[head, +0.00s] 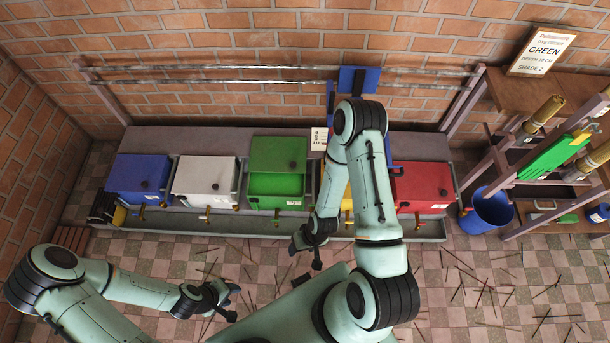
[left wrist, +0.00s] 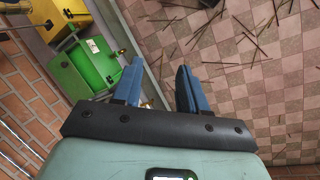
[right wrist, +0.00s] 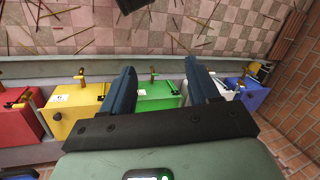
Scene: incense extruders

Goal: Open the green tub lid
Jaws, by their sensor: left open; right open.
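The green tub (head: 275,204) stands in the row of tubs by the back wall. Its lid (head: 272,152), with a dark knob, sits further back than the neighbouring lids, and a green recessed area shows in front of it. My right gripper (head: 306,250) is open and empty, in front of the row and to the right of the green tub. In the right wrist view the green tub (right wrist: 158,97) shows between the open fingers. My left gripper (head: 231,302) is open and empty, low over the floor. The green tub (left wrist: 78,68) also shows left of its fingers.
Blue (head: 137,176), white (head: 204,178) and red (head: 422,187) tubs share the row; my right arm mostly hides the yellow tub (head: 347,204). Taps and a grey trough (head: 230,222) run along the front. Thin sticks litter the floor. A blue bucket (head: 487,210) stands right.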

